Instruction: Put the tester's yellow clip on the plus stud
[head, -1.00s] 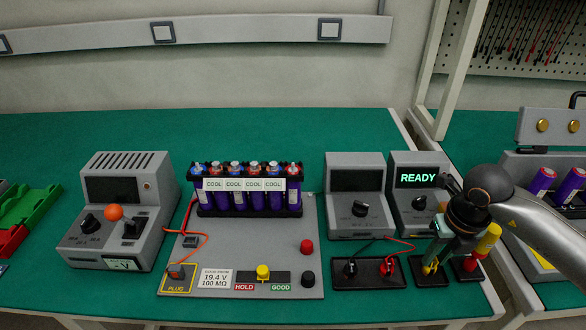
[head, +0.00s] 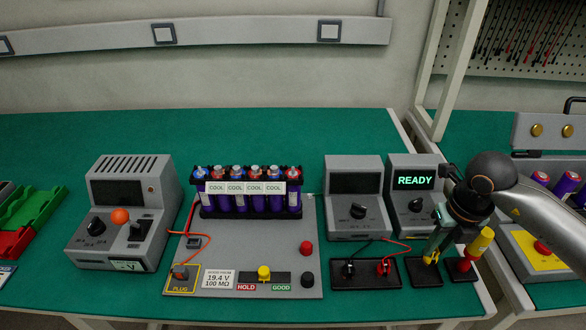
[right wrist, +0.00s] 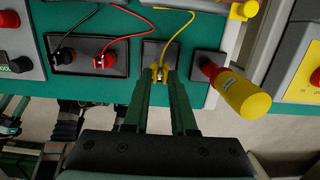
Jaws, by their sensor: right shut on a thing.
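The tester's yellow clip (right wrist: 158,72) sits at a small black block (head: 426,273) on the green bench, with a yellow lead running up from it in the right wrist view. My right gripper (head: 431,256) points down over that block and its fingers are shut on the clip; the right wrist view shows the fingertips (right wrist: 158,77) on both sides of it. Whether the clip is clear of the block cannot be told. A red stud (head: 306,248) and a black stud (head: 307,279) stand on the grey board, left of the gripper. No plus mark is legible.
The tester with the READY screen (head: 414,181) stands behind the clip. A yellow-handled red piece (head: 475,248) stands close right of the gripper. Red and black clips sit on a black block (head: 352,274) to its left. Battery cells (head: 247,202) stand on the board's back.

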